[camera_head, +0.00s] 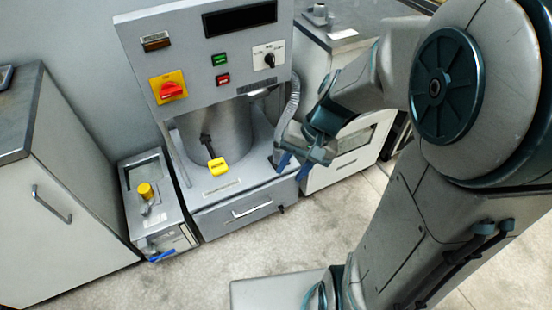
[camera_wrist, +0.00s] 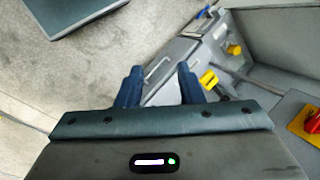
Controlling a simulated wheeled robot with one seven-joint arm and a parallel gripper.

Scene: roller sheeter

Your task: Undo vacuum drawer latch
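The machine's drawer (camera_head: 232,212) is closed at its base, with a pale bar handle (camera_head: 252,208). A small dark piece (camera_head: 281,209), apparently the latch, sits at the right end of the drawer front; I cannot make out its position. My gripper (camera_head: 293,167) is above the drawer's right end, apart from it, with blue fingers pointing down. In the wrist view my gripper (camera_wrist: 160,80) is open and empty, with the drawer handle (camera_wrist: 157,70) showing beyond the gap between its fingers. I cannot make out the latch in that view.
A black lever with a yellow grip (camera_head: 217,165) sticks out above the drawer. A hose (camera_head: 290,105) hangs beside my gripper. A small unit with a yellow knob (camera_head: 145,191) stands left, and a cabinet (camera_head: 345,150) right. The floor (camera_head: 235,255) in front is clear.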

